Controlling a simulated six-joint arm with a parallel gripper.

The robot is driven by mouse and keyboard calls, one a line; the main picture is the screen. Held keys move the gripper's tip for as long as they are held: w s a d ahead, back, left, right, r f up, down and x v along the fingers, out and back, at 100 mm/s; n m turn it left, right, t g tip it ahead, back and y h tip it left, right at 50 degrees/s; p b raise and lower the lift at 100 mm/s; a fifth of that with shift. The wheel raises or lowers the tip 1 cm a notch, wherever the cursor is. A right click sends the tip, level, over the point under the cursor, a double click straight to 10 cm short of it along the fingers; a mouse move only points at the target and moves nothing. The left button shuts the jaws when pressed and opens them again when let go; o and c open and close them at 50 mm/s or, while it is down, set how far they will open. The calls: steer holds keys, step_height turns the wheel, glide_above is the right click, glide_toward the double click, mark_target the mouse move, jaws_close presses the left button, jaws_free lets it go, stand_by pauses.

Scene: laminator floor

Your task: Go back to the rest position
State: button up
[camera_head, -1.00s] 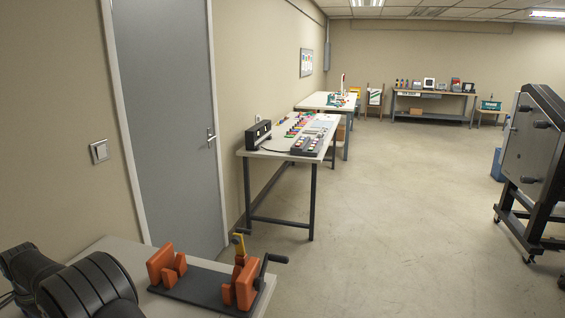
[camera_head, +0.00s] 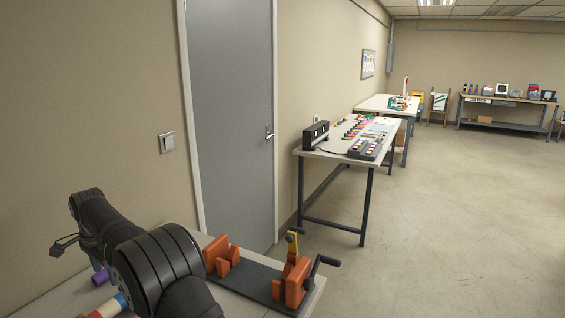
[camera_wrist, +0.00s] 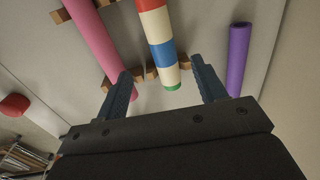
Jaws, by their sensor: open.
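My gripper (camera_wrist: 160,90) is open in the wrist view, its two dark fingers apart with nothing held between them. Beyond the fingertips a roll with white, red and blue bands and a green end (camera_wrist: 159,40) shows on wooden blocks. A pink roll (camera_wrist: 96,40) lies to its left and a purple roll (camera_wrist: 237,60) to its right. In the head view my arm is at the lower left, over the near table (camera_head: 316,290). The gripper's fingers are mostly hidden behind the arm there. The banded roll and the purple roll (camera_head: 102,277) partly show beside the arm.
An orange clamp fixture with a black crank (camera_head: 294,283) stands on the near table, right of my arm. A grey door (camera_head: 232,120) is behind. A table with coloured parts (camera_head: 330,154) stands farther along the wall. The floor (camera_head: 440,210) to the right is clear.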

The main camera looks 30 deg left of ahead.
mark_target(113, 301)
steer(key=f, duration=0.8)
steer(key=a+f, duration=0.1)
steer(key=f, duration=0.3)
steer(key=shift+a+f, duration=0.1)
steer(key=shift+f, duration=0.05)
step_height(113, 301, up, 12)
steer(key=w+d+r+m, duration=0.3)
steer(key=w+d+m, duration=0.2)
steer(key=w+d, duration=0.3)
steer(key=w+d+r+m, duration=0.3)
steer(key=w+d+m, duration=0.3)
steer(key=w, duration=0.9)
steer(key=shift+w+d+r+t+h, duration=0.2)
steer(key=shift+d+t+h, duration=0.15)
steer(key=shift+d, duration=0.6)
steer(key=shift+s, duration=0.1)
steer(key=s+a+f+n, duration=0.4)
steer(key=s+a+n, duration=0.4)
steer(key=s+a, duration=0.4)
steer(key=s, duration=0.4)
steer(key=shift+s+a, duration=0.25)
steer(key=shift+a, duration=0.1)
